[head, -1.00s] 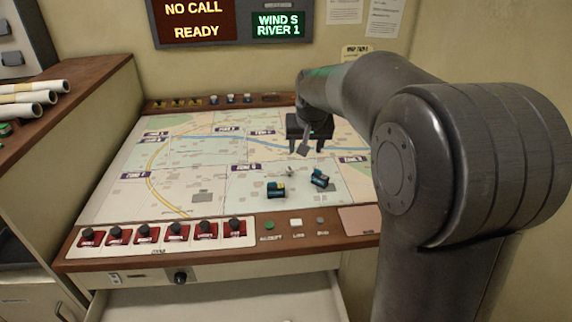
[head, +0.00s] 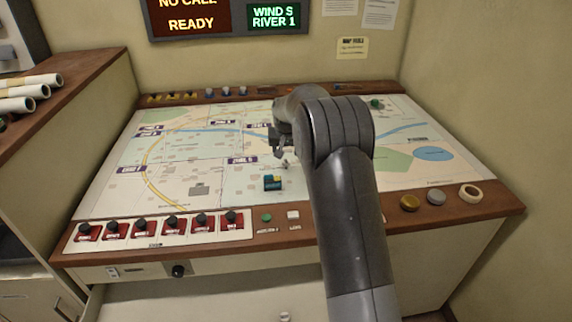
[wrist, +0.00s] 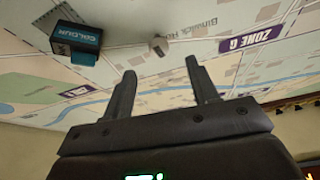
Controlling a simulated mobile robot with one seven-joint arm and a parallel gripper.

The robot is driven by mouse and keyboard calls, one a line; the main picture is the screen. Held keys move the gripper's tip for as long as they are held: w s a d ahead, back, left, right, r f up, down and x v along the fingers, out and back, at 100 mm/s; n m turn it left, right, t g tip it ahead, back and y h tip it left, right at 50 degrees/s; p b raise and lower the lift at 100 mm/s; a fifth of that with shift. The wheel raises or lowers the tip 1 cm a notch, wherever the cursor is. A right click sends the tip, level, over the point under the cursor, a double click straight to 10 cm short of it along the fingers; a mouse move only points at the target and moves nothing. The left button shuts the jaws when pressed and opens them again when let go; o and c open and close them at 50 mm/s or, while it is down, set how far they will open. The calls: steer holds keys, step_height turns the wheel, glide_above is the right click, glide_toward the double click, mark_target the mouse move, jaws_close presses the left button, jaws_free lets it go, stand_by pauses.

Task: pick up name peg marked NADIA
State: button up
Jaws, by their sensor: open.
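No readable NADIA marking shows in either view. A small pale peg-like piece (head: 285,164) stands on the map; I cannot read a name on it. A similar pale piece (wrist: 158,47) shows in the wrist view, beyond the gap between my fingertips. My gripper (head: 280,154) is over the map, close to the pale piece in the picture. In the wrist view my gripper (wrist: 160,75) is open, with nothing between its fingers. Some small blue and white pegs (head: 226,91) stand along the back edge, their markings too small to read.
A dark and teal block (wrist: 77,42) with lettering shows in the wrist view. Red switches (head: 172,227) line the console front. An open drawer (head: 200,305) is below. My arm covers part of the map.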

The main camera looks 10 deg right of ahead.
mark_target(286, 162)
steer(key=x, duration=0.7)
steer(key=shift+w+d, duration=0.1)
steer(key=shift+d, duration=0.05)
steer(key=c, duration=1)
